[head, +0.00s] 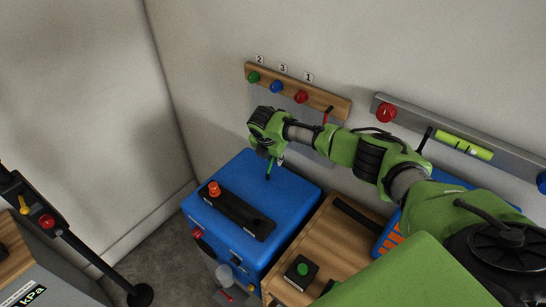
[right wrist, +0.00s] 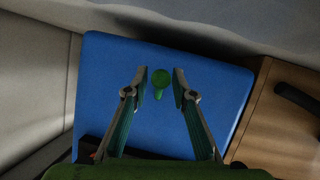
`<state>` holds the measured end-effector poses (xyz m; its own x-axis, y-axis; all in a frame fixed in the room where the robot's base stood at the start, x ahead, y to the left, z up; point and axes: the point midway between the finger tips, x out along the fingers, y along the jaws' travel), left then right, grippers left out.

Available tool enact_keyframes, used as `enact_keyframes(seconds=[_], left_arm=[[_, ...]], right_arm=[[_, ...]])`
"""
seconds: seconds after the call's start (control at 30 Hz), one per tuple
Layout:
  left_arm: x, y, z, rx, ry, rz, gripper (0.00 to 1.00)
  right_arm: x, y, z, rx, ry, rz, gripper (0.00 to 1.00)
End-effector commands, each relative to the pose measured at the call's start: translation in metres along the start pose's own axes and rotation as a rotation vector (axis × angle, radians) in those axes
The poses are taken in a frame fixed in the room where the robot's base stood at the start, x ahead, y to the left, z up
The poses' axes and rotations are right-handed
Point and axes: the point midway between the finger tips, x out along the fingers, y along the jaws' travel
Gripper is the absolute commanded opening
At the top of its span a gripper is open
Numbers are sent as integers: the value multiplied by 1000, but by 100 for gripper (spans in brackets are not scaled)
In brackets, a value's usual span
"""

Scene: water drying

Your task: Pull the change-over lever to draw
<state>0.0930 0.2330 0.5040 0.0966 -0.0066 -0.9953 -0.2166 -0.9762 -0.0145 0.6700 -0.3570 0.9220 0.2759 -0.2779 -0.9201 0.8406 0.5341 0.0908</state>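A green lever (head: 268,170) stands up from the top of the blue box (head: 301,192), near its back edge. In the right wrist view the lever's round green knob (right wrist: 160,79) shows between my two fingertips, over the blue top (right wrist: 235,95). My right gripper (head: 277,158) reaches down over the box from the right. Its fingers (right wrist: 159,75) are open, one on each side of the knob, with a gap on both sides. No marking for the lever's positions is legible. My left gripper is not in view.
A black strip with an orange knob (head: 214,188) lies on the box. A wooden board with green, blue and red knobs (head: 301,96) hangs on the wall behind. A wooden table with a green button (head: 302,268) stands right. A clear cup (head: 224,274) is in front.

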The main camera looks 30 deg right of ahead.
Motion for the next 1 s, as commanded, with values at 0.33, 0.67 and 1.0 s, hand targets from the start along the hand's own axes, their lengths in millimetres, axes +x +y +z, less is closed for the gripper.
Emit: enact_keyframes(seconds=[0.33,0.67,1.0], left_arm=[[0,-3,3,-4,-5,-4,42],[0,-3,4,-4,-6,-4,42],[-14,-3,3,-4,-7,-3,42]], right_arm=[[0,0,0,0,0,0,0],[-1,0,2,1,-4,1,0],[-9,2,0,-15,-93,-9,0]])
